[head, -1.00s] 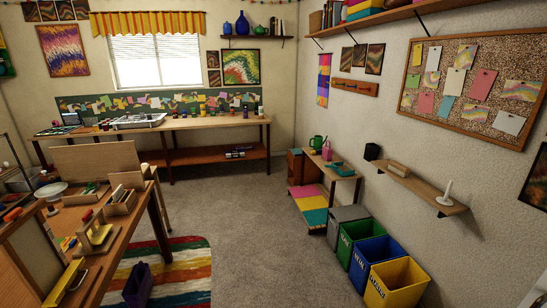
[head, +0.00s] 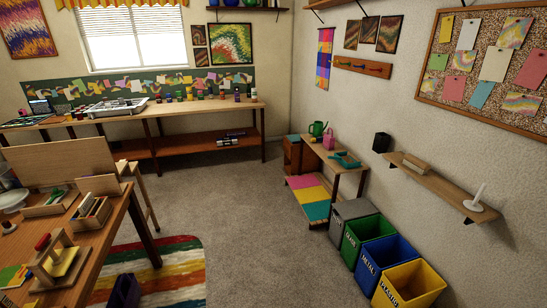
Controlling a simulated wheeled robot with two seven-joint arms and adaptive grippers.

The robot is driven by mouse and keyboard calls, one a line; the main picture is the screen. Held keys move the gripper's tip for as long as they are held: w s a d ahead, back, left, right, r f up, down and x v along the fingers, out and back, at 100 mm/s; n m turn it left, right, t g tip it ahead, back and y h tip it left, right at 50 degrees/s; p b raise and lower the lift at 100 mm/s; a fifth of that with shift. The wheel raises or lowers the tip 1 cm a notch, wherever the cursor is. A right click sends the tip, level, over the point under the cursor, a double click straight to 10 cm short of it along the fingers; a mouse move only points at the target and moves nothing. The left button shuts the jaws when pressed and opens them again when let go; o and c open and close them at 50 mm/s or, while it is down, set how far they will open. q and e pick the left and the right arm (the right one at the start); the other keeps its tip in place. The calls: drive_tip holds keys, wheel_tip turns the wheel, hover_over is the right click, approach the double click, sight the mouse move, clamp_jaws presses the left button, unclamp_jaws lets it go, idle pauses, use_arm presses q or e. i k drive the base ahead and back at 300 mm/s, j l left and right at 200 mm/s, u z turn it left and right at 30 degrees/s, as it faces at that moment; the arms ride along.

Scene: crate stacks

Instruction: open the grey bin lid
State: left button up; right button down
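The grey bin (head: 346,228) stands at the far end of a row of bins along the right wall. Its grey lid (head: 355,209) looks shut, lying flat on top. Behind it in the row are no other bins; the green bin (head: 361,243) stands beside it on the near side. Neither of my grippers is in the head view.
A blue bin (head: 379,266) and a yellow bin (head: 409,284) continue the row, open-topped. A small wooden table (head: 336,160) stands beyond the grey bin. A wall shelf (head: 440,187) hangs above. The workbench (head: 83,260) is at left, with a striped rug (head: 172,270). Grey carpet between is clear.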

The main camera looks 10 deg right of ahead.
sight(354, 207)
drive_tip(key=i, duration=0.8)
drive_tip(key=i+j+z, duration=0.35)
drive_tip(key=i+z, duration=0.15)
drive_tip(key=i, duration=0.25)
drive_tip(key=i+j+z, duration=0.7)
drive_tip(key=i+j, duration=0.2)
drive_tip(key=j, duration=0.25)
drive_tip(key=i+j+z, duration=0.1)
drive_tip(key=j, duration=0.25)
drive_tip(key=i, duration=0.1)
